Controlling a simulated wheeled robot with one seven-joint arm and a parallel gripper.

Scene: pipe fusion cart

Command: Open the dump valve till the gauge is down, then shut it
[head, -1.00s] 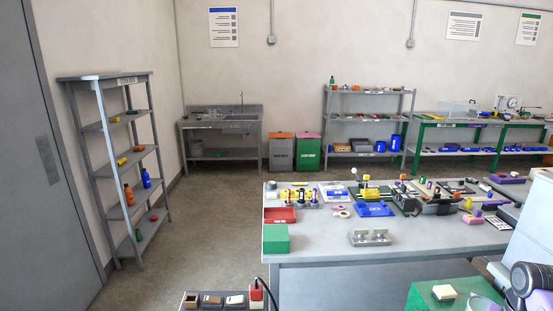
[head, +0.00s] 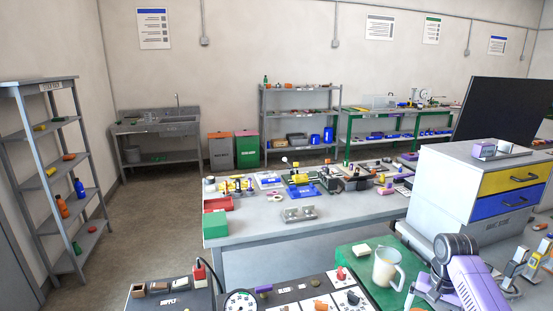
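A round white gauge (head: 240,302) with a black rim shows at the bottom edge. It is partly cut off, and I cannot read its needle. Right of it is a dark control panel (head: 290,296) with a red knob (head: 341,274), a brass-coloured knob (head: 317,304) and a dark knob (head: 353,298) on white plates. I cannot tell which of these, if any, is the dump valve. Part of my arm, grey and purple, shows at the lower right, right of the panel. My gripper is not in view.
A green surface (head: 352,262) behind the panel carries a translucent jug (head: 388,268) and a pale block (head: 364,251). A tray of small blocks (head: 133,303) and a red item (head: 199,272) with a black cable are left. A drawer cabinet (head: 440,190) stands right.

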